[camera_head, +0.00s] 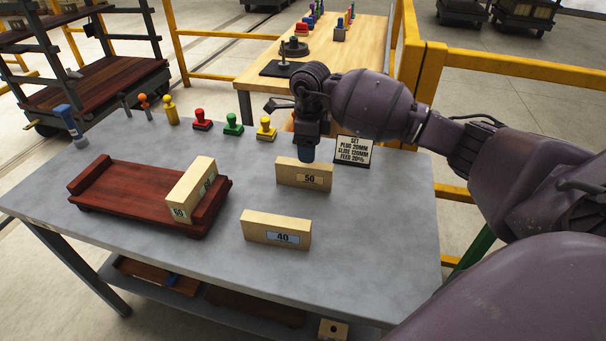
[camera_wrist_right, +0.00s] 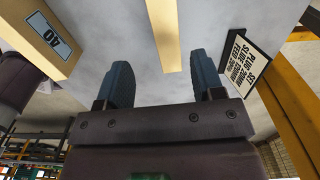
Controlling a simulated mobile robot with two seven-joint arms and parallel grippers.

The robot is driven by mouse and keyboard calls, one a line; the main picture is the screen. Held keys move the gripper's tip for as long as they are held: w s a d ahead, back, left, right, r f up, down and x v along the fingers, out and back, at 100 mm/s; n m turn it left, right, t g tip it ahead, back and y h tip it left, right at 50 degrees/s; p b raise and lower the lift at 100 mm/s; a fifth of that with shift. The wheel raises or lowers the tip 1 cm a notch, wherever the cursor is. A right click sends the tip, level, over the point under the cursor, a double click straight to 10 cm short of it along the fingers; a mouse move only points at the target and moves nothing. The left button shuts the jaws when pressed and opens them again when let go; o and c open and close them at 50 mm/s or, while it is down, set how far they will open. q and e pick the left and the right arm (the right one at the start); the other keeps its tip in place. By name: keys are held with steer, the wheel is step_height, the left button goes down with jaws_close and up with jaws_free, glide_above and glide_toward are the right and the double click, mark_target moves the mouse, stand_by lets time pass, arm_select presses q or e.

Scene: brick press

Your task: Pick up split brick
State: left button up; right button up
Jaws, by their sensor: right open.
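Three pale wooden bricks show in the head view. The brick labelled 50 (camera_head: 290,172) stands upright on its long edge on the grey table, and my right gripper (camera_head: 306,155) is just above it, pointing down. In the right wrist view my right gripper (camera_wrist_right: 163,80) is open, and the narrow top of a brick (camera_wrist_right: 164,35) lies ahead, in line with the gap between its fingers. The brick labelled 40 (camera_head: 262,228) stands nearer the front. Another brick (camera_head: 190,187) lies across the right end of a dark red wooden tray (camera_head: 120,190). My left gripper is not in view.
A sign (camera_head: 353,151) stands right of the 50 brick. Red (camera_head: 202,120), green (camera_head: 233,125) and yellow (camera_head: 266,128) stamp-like pieces line the back of the grey table (camera_head: 370,240). The table's front right is clear. A yellow rail (camera_head: 520,73) runs behind.

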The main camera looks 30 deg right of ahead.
mark_target(309, 170)
step_height(309, 170, down, 3)
steer(key=shift+w+f, duration=0.1)
steer(key=shift+f, duration=0.45)
steer(key=f, duration=0.2)
steer(key=f+b, duration=0.1)
steer(key=f, duration=0.1)
steer(key=shift+w+d+f, duration=0.1)
steer(key=shift+w+d, duration=0.15)
steer(key=shift+w, duration=0.05)
steer(key=shift+f, duration=0.3)
steer(key=c, duration=0.9)
steer(key=shift+r, duration=0.1)
steer(key=shift+c, duration=0.3)
